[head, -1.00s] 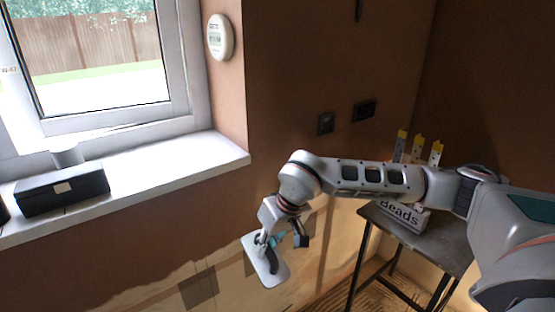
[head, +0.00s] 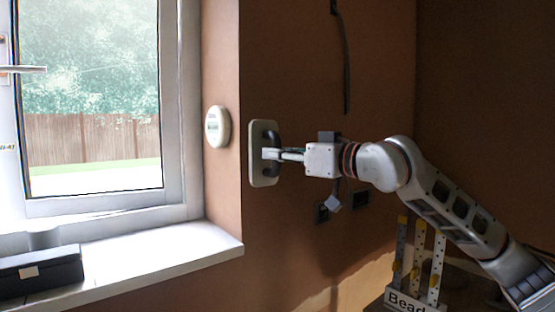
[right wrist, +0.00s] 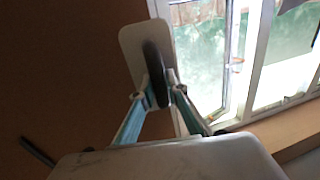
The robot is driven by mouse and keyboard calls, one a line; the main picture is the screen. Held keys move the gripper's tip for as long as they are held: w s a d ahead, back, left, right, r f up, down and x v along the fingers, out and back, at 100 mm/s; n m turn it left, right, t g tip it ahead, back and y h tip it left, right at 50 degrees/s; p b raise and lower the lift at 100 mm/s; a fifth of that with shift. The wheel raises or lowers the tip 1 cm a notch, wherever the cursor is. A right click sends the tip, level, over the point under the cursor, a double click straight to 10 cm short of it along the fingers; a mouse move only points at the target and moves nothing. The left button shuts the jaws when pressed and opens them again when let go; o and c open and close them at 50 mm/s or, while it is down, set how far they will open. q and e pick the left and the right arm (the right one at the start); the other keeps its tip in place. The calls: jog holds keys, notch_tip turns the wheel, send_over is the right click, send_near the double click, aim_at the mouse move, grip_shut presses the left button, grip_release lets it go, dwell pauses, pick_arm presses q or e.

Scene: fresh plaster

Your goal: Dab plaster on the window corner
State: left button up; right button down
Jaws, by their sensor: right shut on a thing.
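My right gripper (head: 276,155) is shut on the dark handle of a plastering float (head: 256,174), a pale flat rectangular plate. The float is held upright beside the window corner (head: 241,140), a little to its right; I cannot tell whether it touches the wall. In the right wrist view the gripper fingers (right wrist: 158,98) close on the dark handle, with the float's pale plate (right wrist: 133,48) behind it. The plate's far face is hidden, so any plaster on it does not show. My left gripper is not in view.
The window (head: 95,110) and its white sill (head: 150,262) are at the left, with a black box (head: 45,270) on the sill. A round white device (head: 217,126) hangs on the reveal. A "Beads" box (head: 408,302) stands at the lower right, below my arm. Dark sockets (head: 360,199) sit on the wall.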

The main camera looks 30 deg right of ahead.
aim_at(261, 149)
jog(key=shift+d+r, duration=0.1)
jog(key=shift+r, duration=0.25)
jog(key=shift+w, duration=0.3)
jog(key=x, duration=0.2)
jog(key=p+x, duration=0.1)
jog(key=shift+w+d, duration=0.2)
jog(key=shift+w, duration=0.7)
jog(key=shift+w+f, duration=0.1)
jog(key=shift+w+a, duration=0.1)
jog(key=shift+w, duration=0.1)
jog(key=shift+w+p, duration=0.4)
jog(key=shift+p, duration=0.05)
